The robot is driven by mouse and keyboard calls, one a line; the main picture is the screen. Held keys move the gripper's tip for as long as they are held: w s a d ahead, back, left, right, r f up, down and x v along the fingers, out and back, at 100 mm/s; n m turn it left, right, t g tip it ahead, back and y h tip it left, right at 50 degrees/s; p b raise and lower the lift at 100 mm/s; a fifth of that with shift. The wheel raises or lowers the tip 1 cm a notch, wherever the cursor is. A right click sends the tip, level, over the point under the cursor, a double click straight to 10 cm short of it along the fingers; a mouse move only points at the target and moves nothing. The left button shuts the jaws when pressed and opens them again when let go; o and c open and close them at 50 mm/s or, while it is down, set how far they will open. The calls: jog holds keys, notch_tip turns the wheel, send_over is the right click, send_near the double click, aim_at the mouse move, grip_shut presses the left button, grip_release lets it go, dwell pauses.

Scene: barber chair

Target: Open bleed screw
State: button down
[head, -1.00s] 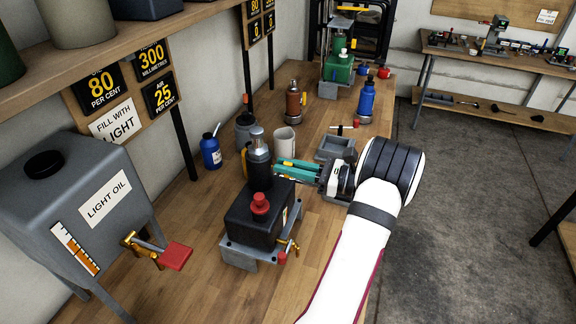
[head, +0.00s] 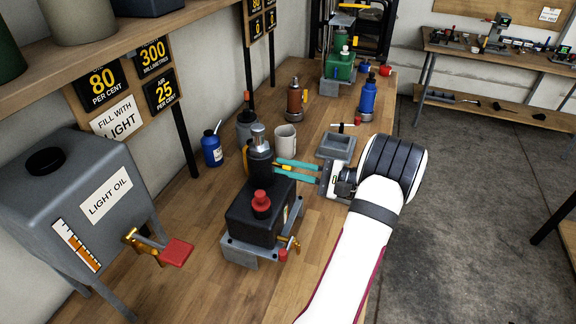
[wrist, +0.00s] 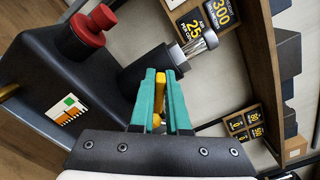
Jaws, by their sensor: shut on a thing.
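A black pump unit (head: 256,212) stands on a grey bracket on the bench, with a red knob (head: 261,203) on top. A black cylinder (head: 260,168) with a bright metal rod rises at its back. A slim yellow lever (wrist: 160,86) is beside the cylinder in the wrist view. My gripper (head: 277,168) reaches in from the right; in the wrist view its teal fingers (wrist: 160,76) are shut on the yellow lever, one on each side. The lever's joint to the cylinder is partly hidden. I cannot tell which part is the bleed screw.
A brass fitting with a red end (head: 291,243) is at the unit's front right. A pale mug (head: 285,139), a grey tray (head: 334,147) and a blue bottle (head: 212,149) stand behind. A grey light oil tank (head: 62,180) is at left. Bench in front is clear.

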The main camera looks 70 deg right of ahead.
jog(key=shift+f+n, duration=0.1)
jog(key=shift+n, duration=0.9)
jog(key=c, duration=0.9)
grip_release()
jog(key=s, duration=1.6)
jog(key=shift+w, duration=0.1)
